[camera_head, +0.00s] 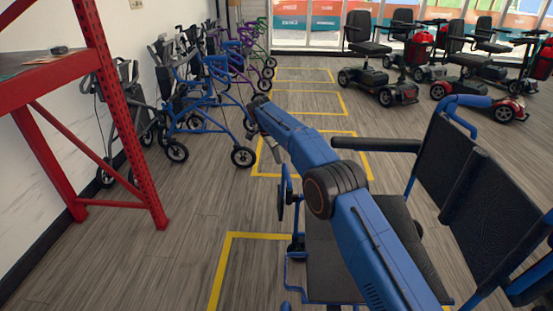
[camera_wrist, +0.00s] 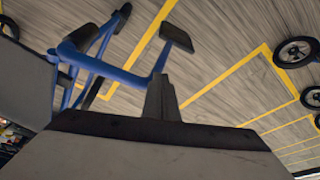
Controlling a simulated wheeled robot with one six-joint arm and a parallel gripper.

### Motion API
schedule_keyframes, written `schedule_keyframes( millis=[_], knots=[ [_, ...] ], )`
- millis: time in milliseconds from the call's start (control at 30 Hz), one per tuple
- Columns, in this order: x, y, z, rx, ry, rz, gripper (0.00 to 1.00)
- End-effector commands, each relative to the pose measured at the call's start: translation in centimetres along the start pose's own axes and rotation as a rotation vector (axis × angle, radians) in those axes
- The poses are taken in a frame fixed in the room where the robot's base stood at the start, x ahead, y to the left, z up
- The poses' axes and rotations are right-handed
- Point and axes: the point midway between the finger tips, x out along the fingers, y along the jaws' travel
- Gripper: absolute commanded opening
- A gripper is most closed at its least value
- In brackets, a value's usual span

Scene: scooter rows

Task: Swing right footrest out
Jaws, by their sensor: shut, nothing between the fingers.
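A blue-framed wheelchair with a black seat (camera_head: 330,250) and black backrest stands at the lower right of the head view, partly covered by my arm. In the wrist view, a black footrest plate (camera_wrist: 177,37) sits at the end of a bent blue tube (camera_wrist: 115,72). A second dark plate (camera_wrist: 125,10) shows at the top, beyond it. I cannot tell for sure which is the right footrest. My gripper (camera_wrist: 160,78) is shut and empty, its tips right by the blue tube below the nearer plate; contact is unclear. My gripper is small in the head view (camera_head: 276,150).
A red metal shelf (camera_head: 130,130) stands at the left. Several rollators, including a blue one (camera_head: 200,100), line the wall. Mobility scooters (camera_head: 380,80) stand at the back right. Yellow floor outlines (camera_head: 232,236) mark bays; the floor between shelf and wheelchair is clear.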

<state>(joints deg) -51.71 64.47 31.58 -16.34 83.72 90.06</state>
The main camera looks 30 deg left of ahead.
Motion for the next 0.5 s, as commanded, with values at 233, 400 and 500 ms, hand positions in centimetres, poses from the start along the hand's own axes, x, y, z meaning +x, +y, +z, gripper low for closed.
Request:
schedule_keyframes(
  millis=[233, 400, 500],
  knots=[
    [0.1, 0.1, -1.2, 0.008, 0.009, 0.002, 0.00],
    [-1.7, 0.0, -0.8, 0.006, 0.007, 0.000, 0.00],
    [-3.4, -0.1, -0.5, 0.004, 0.006, -0.001, 0.00]
  ],
)
